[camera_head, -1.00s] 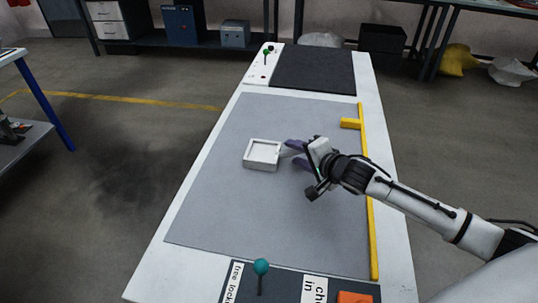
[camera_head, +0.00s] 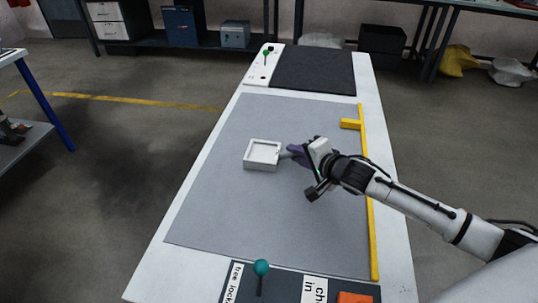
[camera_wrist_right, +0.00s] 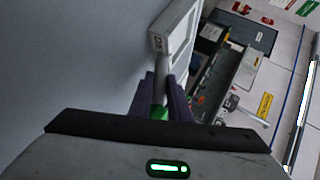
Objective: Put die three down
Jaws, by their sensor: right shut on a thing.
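The die (camera_head: 263,154) is a white, square, open-topped frame with a short handle on its right side. It is on or just above the grey mat, upper middle; I cannot tell if it touches. My right gripper (camera_head: 292,151) is at its right, with purple fingers shut on the handle. In the right wrist view the white die (camera_wrist_right: 180,25) shows edge-on with a small label too blurred to read. Its handle (camera_wrist_right: 164,68) runs down between the fingers (camera_wrist_right: 164,98), with a green part low between them. My left gripper is not in view.
The grey mat (camera_head: 215,205) is clear to the left of and below the die. A yellow rail (camera_head: 372,230) with a short arm (camera_head: 350,124) lines its right side. A dark panel (camera_head: 312,68) lies at the far end. A teal knob (camera_head: 261,267) stands at the near end.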

